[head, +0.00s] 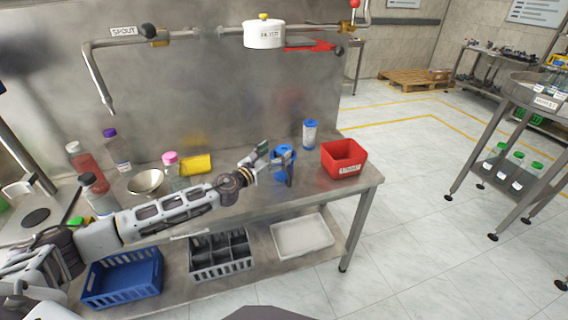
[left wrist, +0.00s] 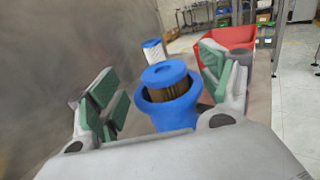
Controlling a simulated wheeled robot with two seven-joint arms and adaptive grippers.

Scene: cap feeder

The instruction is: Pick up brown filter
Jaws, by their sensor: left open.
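The brown filter (left wrist: 170,91) has a blue cap and a brown ribbed body. It stands in a blue cup-like holder (left wrist: 168,117), with its lower part hidden by the holder's wall. In the head view the blue holder (head: 282,166) is on the metal bench, partly covered by my gripper. My left gripper (head: 275,161) is open around the filter and holder. Its green-padded fingers show on either side in the left wrist view (left wrist: 160,88); contact cannot be told. My right gripper is not in view.
A white filter with a blue cap (head: 309,134) stands behind, near the wall. A red bin (head: 344,160) is to the right. A yellow block (head: 196,165), a metal bowl (head: 146,182) and several bottles are on the left. The bench's front edge lies below my arm.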

